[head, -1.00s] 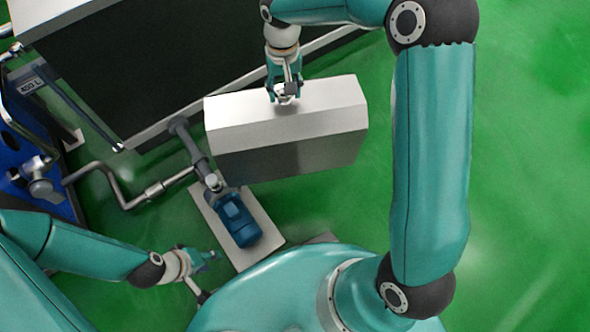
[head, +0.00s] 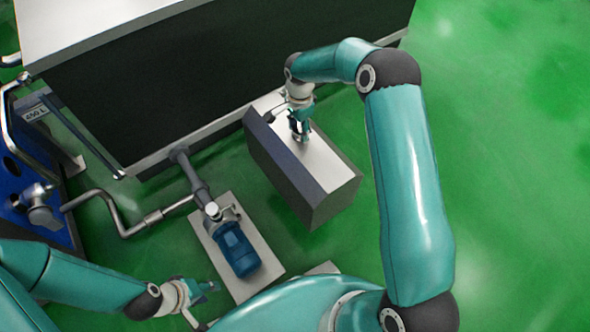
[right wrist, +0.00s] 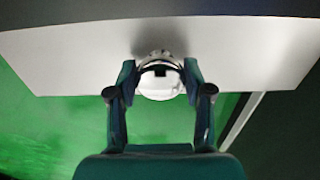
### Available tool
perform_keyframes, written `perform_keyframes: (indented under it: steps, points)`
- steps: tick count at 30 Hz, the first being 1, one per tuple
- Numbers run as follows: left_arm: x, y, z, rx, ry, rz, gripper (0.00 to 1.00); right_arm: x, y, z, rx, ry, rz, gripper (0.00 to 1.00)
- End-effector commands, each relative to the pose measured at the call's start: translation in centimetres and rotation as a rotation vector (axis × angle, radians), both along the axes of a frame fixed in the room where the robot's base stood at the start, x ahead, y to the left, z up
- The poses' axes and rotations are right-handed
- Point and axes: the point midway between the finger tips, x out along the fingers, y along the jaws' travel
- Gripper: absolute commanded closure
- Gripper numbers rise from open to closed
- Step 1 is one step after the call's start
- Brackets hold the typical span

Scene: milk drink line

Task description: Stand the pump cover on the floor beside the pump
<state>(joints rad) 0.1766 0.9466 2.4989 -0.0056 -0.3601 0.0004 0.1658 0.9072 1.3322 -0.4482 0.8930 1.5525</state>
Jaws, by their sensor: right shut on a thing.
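The pump cover (head: 322,166) is a long box with a pale top and dark grey sides, right of the pump in the head view. My right gripper (head: 302,138) is shut on the knob on its top. The right wrist view shows the two fingers on either side of the round pale knob (right wrist: 160,80), with the cover's pale top (right wrist: 235,50) around it. Whether the cover touches the floor is unclear. The blue pump (head: 237,250) stands uncovered on its pale base plate (head: 262,284). My left gripper (head: 206,289) is left of the plate, apart from the cover; its finger gap is too small to judge.
A large dark-sided tank (head: 190,85) with a pale top stands behind the pump and close to the cover's far end. Bent metal pipes (head: 110,205) run to the pump from the left. Green floor (head: 500,150) is clear on the right.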

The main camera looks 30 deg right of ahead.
Motion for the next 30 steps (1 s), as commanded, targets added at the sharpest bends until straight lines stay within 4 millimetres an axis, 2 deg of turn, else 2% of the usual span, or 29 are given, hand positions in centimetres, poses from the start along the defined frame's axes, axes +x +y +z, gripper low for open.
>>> perform_keyframes:
  steps: [1,3,12,16,23,30]
  points:
    - [0.0,0.0,-0.6,0.000,0.000,0.000,0.60,0.0,0.0,-1.5,0.000,0.001,0.000,1.00]
    - [0.0,0.0,-1.0,0.000,0.000,0.000,0.60,0.0,0.1,-3.2,0.000,0.001,0.002,1.00]
    - [0.0,0.0,-2.7,0.000,0.000,0.000,0.60,0.0,0.1,-9.7,0.000,0.000,0.002,1.00]
    - [0.0,0.0,-3.0,0.000,0.000,0.000,0.60,0.1,0.0,-11.4,-0.001,-0.002,0.003,1.00]
    - [0.0,0.0,-3.3,0.000,0.000,0.000,0.60,0.1,0.1,-12.4,-0.001,-0.003,0.004,1.00]
    - [0.0,0.0,-4.2,0.000,0.000,0.000,0.60,0.1,0.1,-15.3,0.000,-0.001,0.004,1.00]
